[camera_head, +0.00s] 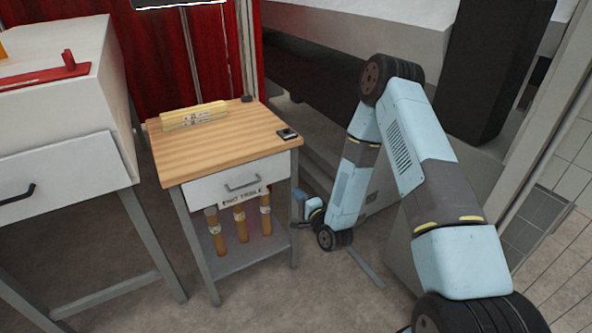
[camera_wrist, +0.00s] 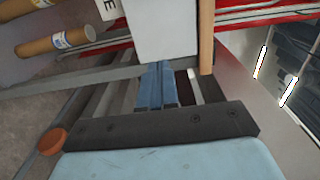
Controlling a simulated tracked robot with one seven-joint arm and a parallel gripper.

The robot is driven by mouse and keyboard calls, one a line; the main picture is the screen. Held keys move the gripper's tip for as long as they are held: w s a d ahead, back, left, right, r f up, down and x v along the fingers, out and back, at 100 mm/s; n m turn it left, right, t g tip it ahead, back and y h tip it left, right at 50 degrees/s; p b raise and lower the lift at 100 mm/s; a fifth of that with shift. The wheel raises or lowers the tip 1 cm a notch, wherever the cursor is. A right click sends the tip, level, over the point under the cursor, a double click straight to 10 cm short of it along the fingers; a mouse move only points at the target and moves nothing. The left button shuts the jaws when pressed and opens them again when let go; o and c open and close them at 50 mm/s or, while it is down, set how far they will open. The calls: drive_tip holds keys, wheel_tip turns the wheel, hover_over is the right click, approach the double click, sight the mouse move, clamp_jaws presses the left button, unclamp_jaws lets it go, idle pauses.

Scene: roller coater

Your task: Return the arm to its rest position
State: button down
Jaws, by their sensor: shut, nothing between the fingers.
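My arm reaches from the lower right of the head view up to a high elbow and down beside a small wooden-topped table (camera_head: 222,146). My gripper (camera_head: 298,196) is low, just right of the table's front right leg. In the wrist view, my gripper (camera_wrist: 158,70) shows two blue fingers pressed together with nothing between them.
A yellowish block (camera_head: 195,116) and a small black device (camera_head: 287,134) lie on the table. Several brown tubes (camera_head: 239,220) stand below its drawer. A white cabinet (camera_head: 60,180) stands left. A large grey machine (camera_head: 365,40) is behind my arm. Floor in front is clear.

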drive_tip(key=w+d+r+n+g+h, duration=0.1)
drive_tip(key=w+d+r+n+g, duration=0.1)
drive_tip(key=w+r+n, duration=0.35)
drive_tip(key=s+d+r+n+g+h, duration=0.15)
drive_tip(key=d+r, duration=0.25)
drive_tip(key=r, duration=0.4)
drive_tip(key=s+d+r+n+h, duration=0.1)
drive_tip(key=s+d+r+h, duration=0.2)
drive_tip(key=r, duration=0.4)
drive_tip(key=s+d+r+n+g+h, duration=0.1)
drive_tip(key=d+r+h, duration=0.1)
drive_tip(key=d+r, duration=0.5)
drive_tip(key=s+d+r+n+g+h, duration=0.15)
drive_tip(key=s+d+r, duration=0.35)
drive_tip(key=s+r, duration=0.65)
drive_tip(key=s+d+r+g, duration=0.1)
drive_tip(key=s, duration=0.9)
drive_tip(key=s+d+r+n+g, duration=0.1)
drive_tip(key=s+d+r+g, duration=0.1)
drive_tip(key=s, duration=0.8)
drive_tip(key=shift+s+d+g+h, duration=0.25)
drive_tip(key=shift+s+g+h, duration=0.05)
drive_tip(key=shift+s, duration=0.1)
